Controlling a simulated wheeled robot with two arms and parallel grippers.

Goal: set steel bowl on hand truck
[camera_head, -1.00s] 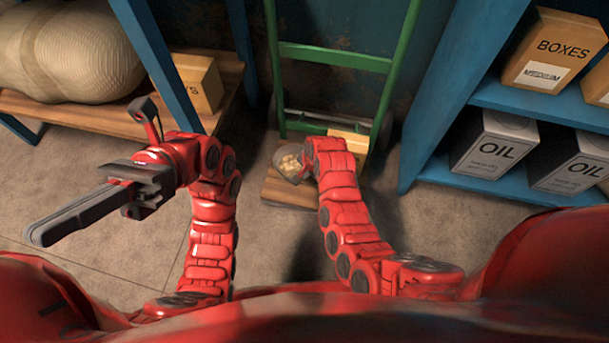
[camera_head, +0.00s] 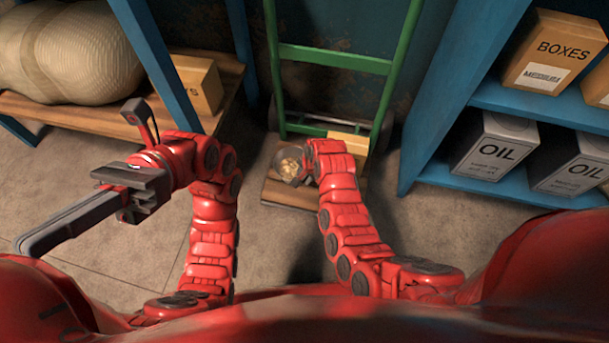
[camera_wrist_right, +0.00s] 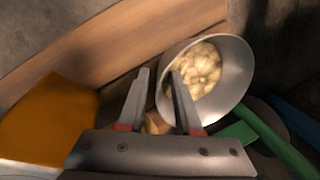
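The steel bowl (camera_head: 286,172), holding pale yellowish pieces, is over the wooden board at the foot of the green hand truck (camera_head: 335,58). In the right wrist view the bowl (camera_wrist_right: 236,72) is tilted, its opening facing the camera. My right gripper (camera_wrist_right: 160,75) is at the bowl's near rim, one finger overlapping its inside and the other outside, with a gap between them. In the head view my right arm hides this gripper's fingers. My left gripper (camera_head: 28,245) is far from the bowl at left, empty, its fingers overlapping in view.
The wooden board (camera_head: 290,195) also carries a yellow box (camera_head: 350,143), which shows in the right wrist view (camera_wrist_right: 45,120). A blue shelf (camera_head: 450,172) with oil cans stands at right. A rack with a sack (camera_head: 65,50) and a box (camera_head: 198,83) stands at left.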

